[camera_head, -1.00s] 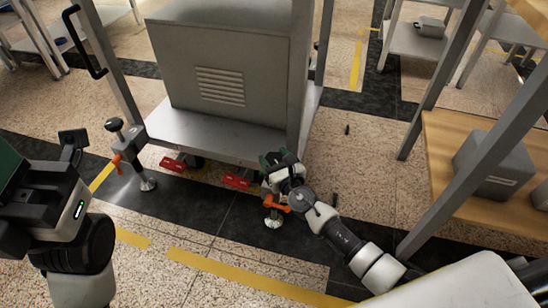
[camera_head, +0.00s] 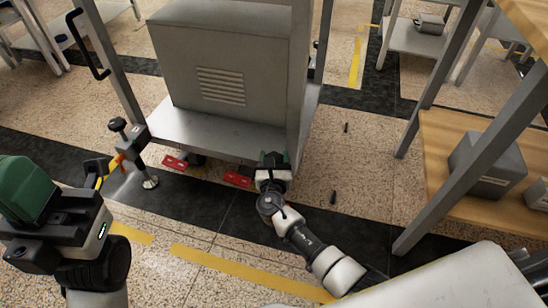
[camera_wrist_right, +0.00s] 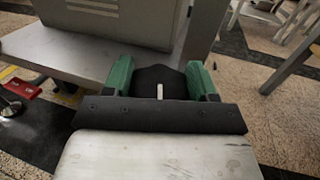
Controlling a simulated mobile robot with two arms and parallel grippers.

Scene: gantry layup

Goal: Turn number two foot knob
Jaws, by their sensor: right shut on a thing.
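A grey machine cart stands on feet at its front corners. My right gripper (camera_head: 274,166) is at the front right corner of the cart, under the shelf edge. In the right wrist view its green fingers (camera_wrist_right: 161,82) are shut on a dark knob (camera_wrist_right: 160,80), with a pale upright pin between them. The foot below this knob is hidden by my right arm. The front left foot (camera_head: 150,182) shows its own black knob (camera_head: 117,125) and orange lever (camera_head: 117,163). My left gripper (camera_head: 60,185) is at the left, apart from the cart, seemingly open and empty.
Red caster pedals (camera_head: 238,179) stick out under the cart shelf (camera_head: 215,135). A wooden bench (camera_head: 440,135) with a grey box (camera_head: 487,165) stands at the right. Small dark items (camera_head: 333,197) lie on the floor. The floor in front of the cart is mostly clear.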

